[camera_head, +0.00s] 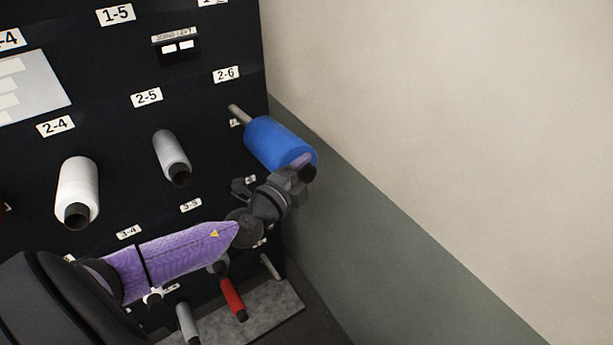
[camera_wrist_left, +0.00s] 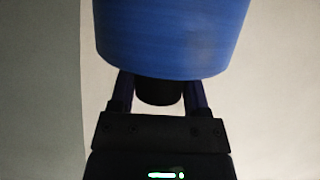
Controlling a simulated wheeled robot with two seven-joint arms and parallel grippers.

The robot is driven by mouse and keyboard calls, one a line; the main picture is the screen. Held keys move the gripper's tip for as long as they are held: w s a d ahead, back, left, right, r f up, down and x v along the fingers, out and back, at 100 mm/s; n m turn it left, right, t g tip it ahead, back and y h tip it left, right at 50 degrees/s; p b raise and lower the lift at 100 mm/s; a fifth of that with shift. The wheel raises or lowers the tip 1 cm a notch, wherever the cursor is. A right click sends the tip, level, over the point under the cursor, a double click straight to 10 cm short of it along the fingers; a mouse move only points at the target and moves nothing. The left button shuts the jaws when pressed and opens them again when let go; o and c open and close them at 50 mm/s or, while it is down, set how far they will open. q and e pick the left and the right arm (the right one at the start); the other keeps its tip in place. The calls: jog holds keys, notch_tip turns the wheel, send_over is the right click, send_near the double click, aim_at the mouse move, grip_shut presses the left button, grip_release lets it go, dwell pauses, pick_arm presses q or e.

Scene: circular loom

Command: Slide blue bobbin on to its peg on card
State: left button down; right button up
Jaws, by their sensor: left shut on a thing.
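The blue bobbin (camera_head: 275,141) is at the right edge of the black card in the head view. My left gripper (camera_head: 303,167) is shut on its near end and holds it tilted. A thin metal peg (camera_head: 238,114), just under label 2-6, shows at the bobbin's far end. I cannot tell from here whether the peg is inside the bobbin or only lined up with it. In the left wrist view the blue bobbin (camera_wrist_left: 172,38) fills the top, with its dark core end between the fingers (camera_wrist_left: 160,92). My right gripper is not in view.
The black card carries a white bobbin (camera_head: 78,187) and a grey one (camera_head: 172,155) on pegs. Lower down are a red bobbin (camera_head: 232,299) and another grey one (camera_head: 187,323). A beige and green wall (camera_head: 450,120) stands close on the right.

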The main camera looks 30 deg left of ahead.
aim_at(273, 144)
pick_arm(q)
jog(key=shift+w+a+f+b, duration=0.1)
jog(key=shift+w+a+b, duration=0.25)
jog(key=shift+a+b, duration=0.35)
jog(key=shift+w+a+f+b, duration=0.1)
jog(key=shift+w+a+b, duration=0.3)
jog(key=shift+a, duration=0.4)
jog(key=shift+s+r, duration=0.1)
jog(key=shift+w+a+f+b, duration=0.2)
jog(key=shift+w+a+b, duration=0.05)
jog(key=shift+a+b, duration=0.3)
jog(key=shift+w+a+f+b, duration=0.15)
jog(key=shift+w+a+b, duration=0.15)
jog(key=shift+a+b, duration=0.4)
jog(key=shift+w+a+f+b, duration=0.1)
jog(key=shift+w+a+b, duration=0.15)
jog(key=shift+a+b, duration=0.4)
jog(key=shift+w+a+b, duration=0.15)
jog(key=shift+a+b, duration=0.15)
jog(key=shift+a, duration=0.1)
jog(key=shift+r, duration=0.1)
